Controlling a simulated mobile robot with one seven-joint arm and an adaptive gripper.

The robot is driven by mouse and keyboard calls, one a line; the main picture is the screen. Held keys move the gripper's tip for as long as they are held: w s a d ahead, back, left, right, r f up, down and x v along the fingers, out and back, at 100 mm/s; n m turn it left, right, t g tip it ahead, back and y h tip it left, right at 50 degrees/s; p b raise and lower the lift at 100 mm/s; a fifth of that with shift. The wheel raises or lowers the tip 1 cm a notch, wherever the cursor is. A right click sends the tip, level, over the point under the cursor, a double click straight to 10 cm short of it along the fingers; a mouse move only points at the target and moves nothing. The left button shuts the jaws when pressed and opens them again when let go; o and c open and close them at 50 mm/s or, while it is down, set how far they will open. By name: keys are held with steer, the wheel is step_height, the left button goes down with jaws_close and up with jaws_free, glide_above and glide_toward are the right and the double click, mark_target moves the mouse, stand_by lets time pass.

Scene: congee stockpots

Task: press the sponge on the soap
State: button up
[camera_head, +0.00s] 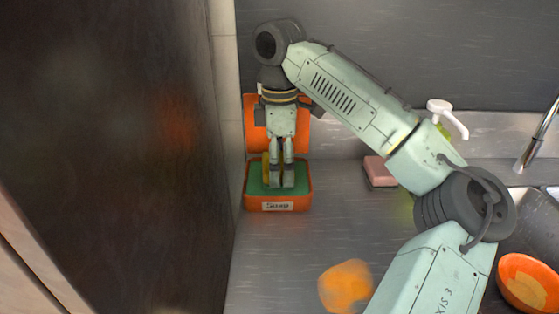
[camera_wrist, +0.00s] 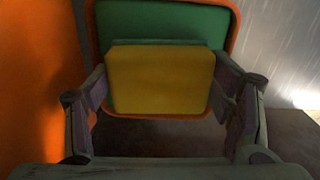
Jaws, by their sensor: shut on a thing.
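An orange box (camera_head: 249,198) with a "Soap" label stands on the counter against the left wall, its orange lid open behind it. Green soap (camera_head: 259,185) fills it; the soap also shows in the wrist view (camera_wrist: 160,20). My gripper (camera_head: 282,182) points down into the box. In the wrist view my gripper (camera_wrist: 162,95) is shut on a yellow sponge (camera_wrist: 160,78) with a green backing, one finger at each side. The sponge (camera_head: 265,166) is mostly hidden by the fingers in the head view. I cannot tell whether it touches the soap.
A pink block (camera_head: 379,170) and a white pump dispenser (camera_head: 440,107) stand at the back, behind my arm. A blurred orange item (camera_head: 345,286) is at the front. An orange bowl (camera_head: 530,282) and a tap (camera_head: 535,140) are at the sink.

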steer(key=shift+r+p, duration=2.4)
steer(key=shift+p, duration=0.3)
steer(key=shift+r+p, duration=0.5)
steer(key=shift+r, duration=0.45)
